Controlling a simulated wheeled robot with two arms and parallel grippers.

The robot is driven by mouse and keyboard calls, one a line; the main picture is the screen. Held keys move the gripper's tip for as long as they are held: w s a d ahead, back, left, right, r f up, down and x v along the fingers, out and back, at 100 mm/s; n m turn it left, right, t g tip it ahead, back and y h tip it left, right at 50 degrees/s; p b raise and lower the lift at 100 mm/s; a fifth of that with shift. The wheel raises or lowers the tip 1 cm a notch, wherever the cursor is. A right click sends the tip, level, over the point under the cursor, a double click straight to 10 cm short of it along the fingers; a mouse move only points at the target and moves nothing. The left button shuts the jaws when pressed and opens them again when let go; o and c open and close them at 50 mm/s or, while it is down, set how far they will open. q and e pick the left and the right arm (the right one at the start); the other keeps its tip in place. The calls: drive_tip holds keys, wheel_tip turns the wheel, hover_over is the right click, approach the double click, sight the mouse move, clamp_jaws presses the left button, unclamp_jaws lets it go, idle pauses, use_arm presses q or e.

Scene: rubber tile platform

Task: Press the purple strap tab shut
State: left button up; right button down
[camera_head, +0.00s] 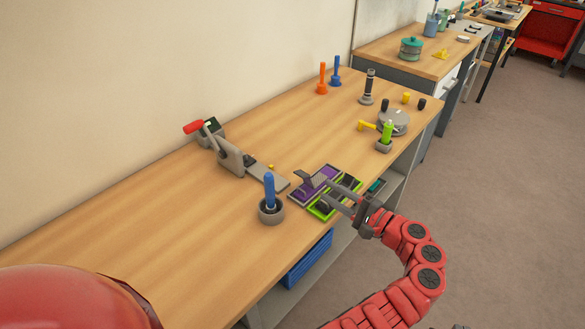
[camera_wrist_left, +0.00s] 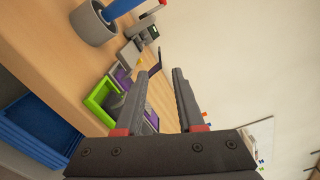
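The purple panel (camera_head: 325,172) lies at the front edge of the workbench, with a grey strap tab (camera_head: 310,181) on it that stands up at a tilt. A green-framed panel (camera_head: 320,212) with dark parts lies beside it. In the left wrist view the purple panel (camera_wrist_left: 122,75) and the green frame (camera_wrist_left: 97,97) show partly behind a finger. My left gripper (camera_head: 331,190) is over the panels, close to the strap tab. Its two fingers (camera_wrist_left: 162,72) are apart with nothing between them. Whether they touch anything is unclear. My right gripper is out of view.
A blue-handled tool in a grey cup (camera_head: 271,214) stands left of the panels. A grey lever clamp with a red handle (camera_head: 229,155) is behind. A green-handled piece (camera_head: 386,135) and a round grey fixture (camera_head: 393,121) stand to the right. The bench's left part is clear.

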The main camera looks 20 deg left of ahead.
use_arm(q)
drive_tip(key=p, duration=0.1)
hover_over(304, 181)
drive_tip(key=s+a, duration=0.2)
drive_tip(key=a, duration=0.1)
drive_tip(key=shift+d, duration=0.2)
clamp_jaws()
idle(1.1)
